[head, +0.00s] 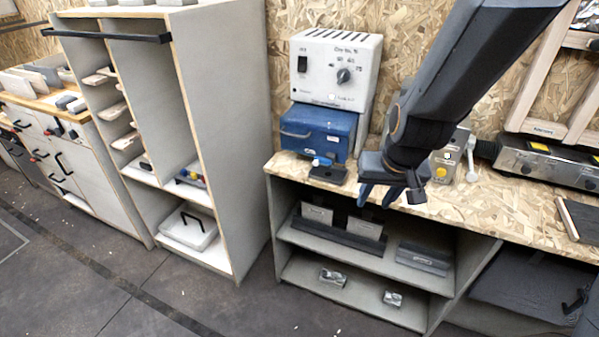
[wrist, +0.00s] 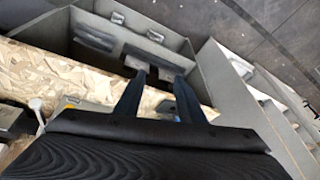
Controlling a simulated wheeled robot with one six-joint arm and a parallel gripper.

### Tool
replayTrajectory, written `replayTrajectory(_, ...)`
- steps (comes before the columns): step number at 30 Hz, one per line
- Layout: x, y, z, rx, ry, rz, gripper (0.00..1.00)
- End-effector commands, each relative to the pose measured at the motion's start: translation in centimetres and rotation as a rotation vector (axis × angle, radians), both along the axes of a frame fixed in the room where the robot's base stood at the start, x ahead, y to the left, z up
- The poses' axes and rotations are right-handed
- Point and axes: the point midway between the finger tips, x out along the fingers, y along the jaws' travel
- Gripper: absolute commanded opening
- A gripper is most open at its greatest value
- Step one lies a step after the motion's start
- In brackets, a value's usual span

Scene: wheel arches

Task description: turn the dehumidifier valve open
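The dehumidifier appears to be the white unit (head: 335,70) with a black switch and a round dial, on top of a blue box (head: 318,130) on the wooden counter. A small blue-handled valve (head: 322,161) on a dark base sits at the front foot of the blue box. My gripper (head: 378,197) points down to the right of this valve, apart from it, over the counter's front edge. In the wrist view its two fingers (wrist: 158,78) are spread with nothing between them.
The counter (head: 470,205) has shelves below with grey blocks and small metal parts. A grey device with a yellow button (head: 441,169) stands behind my gripper. A tall grey cabinet (head: 225,110) stands to the left. The floor (head: 130,250) in front is open.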

Motion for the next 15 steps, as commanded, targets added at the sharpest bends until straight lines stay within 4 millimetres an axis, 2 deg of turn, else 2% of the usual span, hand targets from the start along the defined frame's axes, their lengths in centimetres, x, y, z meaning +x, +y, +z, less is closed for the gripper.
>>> replayTrajectory(1,2.7,2.2,-1.5,0.013,-0.063,-0.001,0.36)
replayTrajectory(3,6.4,4.8,-2.7,0.024,-0.171,-0.02,0.36)
replayTrajectory(7,12.0,9.0,-4.7,0.015,-0.372,-0.067,0.36)
replayTrajectory(9,14.2,10.9,-5.7,-0.008,-0.478,-0.096,0.36)
replayTrajectory(12,16.4,13.0,-7.0,-0.061,-0.632,-0.138,0.36)
replayTrajectory(15,17.2,14.7,-8.0,-0.136,-0.781,-0.175,0.36)
